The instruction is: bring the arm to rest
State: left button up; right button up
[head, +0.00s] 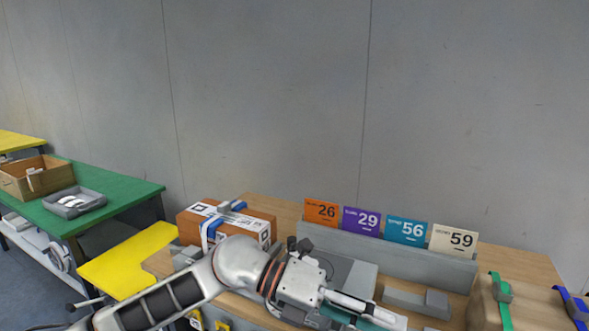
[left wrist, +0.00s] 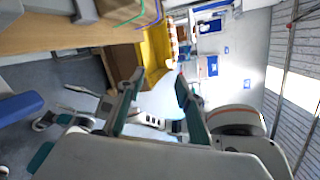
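My left arm (head: 170,298) comes in from the lower left and reaches across the front of the wooden table. My left gripper (head: 372,312) is at its end, over the table's near side and pointing right. In the left wrist view the two fingers of the left gripper (left wrist: 158,92) stand apart with nothing between them, so it is open and empty. My right gripper is not seen in either view.
A brown labelled box (head: 258,226) stands behind my left arm. Number cards (head: 363,221) line a grey rack (head: 400,262). A green-strapped box (head: 485,300) stands at right. A green table (head: 115,190) holds a wooden crate (head: 35,178) and grey tray (head: 75,203).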

pick_arm(q)
jog(key=w+a+n+t+h, duration=0.5)
jog(key=n+t+h, duration=0.45)
jog(key=n, duration=0.65)
jog(key=w+a+f+n+t+y, duration=0.4)
jog(key=a+f+n+t+y, duration=0.75)
jog(key=f+n, duration=0.2)
jog(key=s+a+f+n+g+y, duration=0.2)
jog(key=s+a+f, duration=0.3)
jog(key=f, duration=0.4)
jog(key=s+a+f+n+g+y, duration=0.2)
jog(key=s+a+f+n+y, duration=0.2)
jog(key=f, duration=0.5)
jog(key=s+a+f+n+g+y, duration=0.2)
jog(key=s+a+f+n+y, duration=0.1)
jog(key=s+a+f, duration=0.5)
jog(key=shift+s+f+n+y, duration=0.3)
jog(key=shift+s+f+n, duration=0.25)
jog(key=shift+s+n, duration=0.2)
